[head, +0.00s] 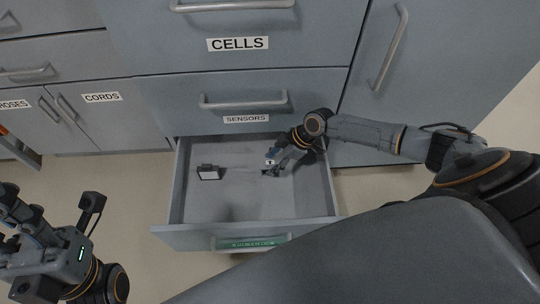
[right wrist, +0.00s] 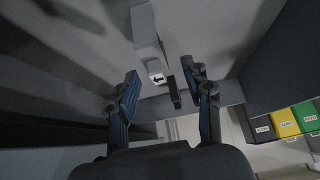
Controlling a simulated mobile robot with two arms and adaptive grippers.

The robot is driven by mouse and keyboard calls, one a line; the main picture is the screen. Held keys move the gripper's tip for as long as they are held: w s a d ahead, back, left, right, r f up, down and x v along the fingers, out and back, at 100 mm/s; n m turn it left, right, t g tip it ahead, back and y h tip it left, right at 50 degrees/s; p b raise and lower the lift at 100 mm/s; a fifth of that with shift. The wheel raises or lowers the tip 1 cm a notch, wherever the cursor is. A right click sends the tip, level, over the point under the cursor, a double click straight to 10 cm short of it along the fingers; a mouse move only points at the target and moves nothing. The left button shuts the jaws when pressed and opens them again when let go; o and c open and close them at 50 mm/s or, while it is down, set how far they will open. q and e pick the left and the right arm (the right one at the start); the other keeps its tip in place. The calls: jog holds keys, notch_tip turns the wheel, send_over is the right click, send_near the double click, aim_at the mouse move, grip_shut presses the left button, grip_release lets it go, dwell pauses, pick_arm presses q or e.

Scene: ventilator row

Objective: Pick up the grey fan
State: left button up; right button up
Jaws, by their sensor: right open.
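The grey fan seems to be the grey block (right wrist: 147,32) between and beyond my fingers in the right wrist view. A white label with a black arrow (right wrist: 157,78) is at its near end, and a dark upright piece (right wrist: 173,92) is beside it. My right gripper (right wrist: 165,90) is open, one finger on each side and apart from these parts. In the head view my right gripper (head: 272,165) is low inside the open drawer (head: 180,212) and hides much of what is there. My left gripper (head: 60,225) is at the lower left, away from the drawer; its fingers are unclear.
A small dark item with a white face (head: 208,173) lies in the drawer's left part. The drawer walls surround my right gripper, with a closed drawer labelled SENSORS (head: 246,119) above. Coloured bins (right wrist: 283,122) show beyond the drawer in the wrist view.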

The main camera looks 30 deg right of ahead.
aim_at(264, 168)
jog(key=b+x, duration=0.2)
jog(key=x, duration=0.3)
jog(key=shift+w+f+b, duration=0.15)
jog(key=shift+f+b, duration=0.05)
jog(key=shift+b, duration=0.2)
jog(key=shift+a, duration=0.1)
jog(key=shift+c, duration=0.4)
grip_shut()
